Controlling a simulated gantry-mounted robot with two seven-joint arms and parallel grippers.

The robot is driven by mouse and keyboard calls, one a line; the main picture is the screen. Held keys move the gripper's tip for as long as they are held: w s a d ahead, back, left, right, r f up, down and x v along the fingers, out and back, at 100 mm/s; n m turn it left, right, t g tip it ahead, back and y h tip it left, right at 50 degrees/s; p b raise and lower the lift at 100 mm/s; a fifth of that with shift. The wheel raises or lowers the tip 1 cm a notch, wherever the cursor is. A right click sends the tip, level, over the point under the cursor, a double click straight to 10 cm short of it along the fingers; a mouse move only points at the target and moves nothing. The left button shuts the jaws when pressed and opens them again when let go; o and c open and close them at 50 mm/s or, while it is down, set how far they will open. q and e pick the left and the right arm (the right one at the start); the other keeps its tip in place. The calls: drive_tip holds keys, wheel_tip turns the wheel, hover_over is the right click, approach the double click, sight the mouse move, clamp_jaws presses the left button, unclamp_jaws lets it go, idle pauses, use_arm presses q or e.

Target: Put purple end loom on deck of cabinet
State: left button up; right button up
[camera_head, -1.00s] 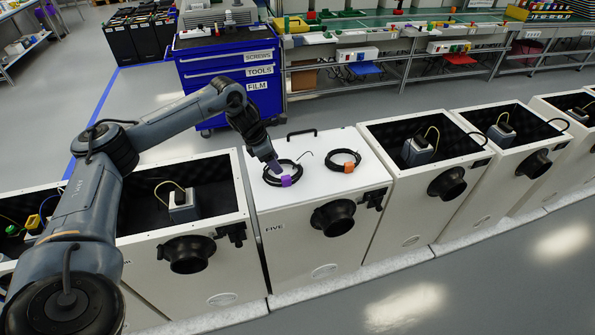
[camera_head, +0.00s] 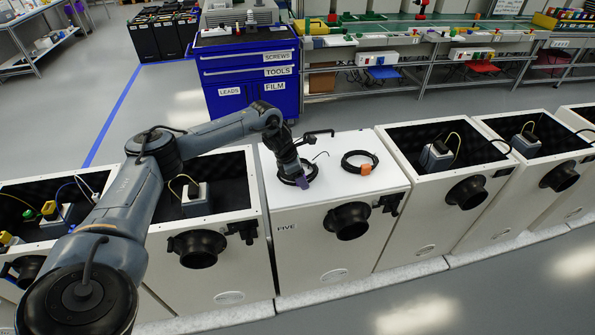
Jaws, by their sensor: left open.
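The purple end loom (camera_head: 313,172), a black cable coil with a purple end, lies on the white deck (camera_head: 336,190) of the cabinet marked FIVE. My left gripper (camera_head: 301,181) is open and low over the left side of this coil, at the purple end. The gripper hides part of the coil, and I cannot tell whether the fingers touch it. My right gripper is not in view.
A second black coil with an orange end (camera_head: 365,169) lies to the right on the same deck. A black handle (camera_head: 318,134) stands at the deck's back edge. Open-topped cabinets (camera_head: 437,153) flank this one. A blue tool cart (camera_head: 247,80) stands behind.

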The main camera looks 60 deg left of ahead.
use_arm(q)
clamp_jaws()
idle(0.3)
drive_tip(key=shift+r, duration=0.1)
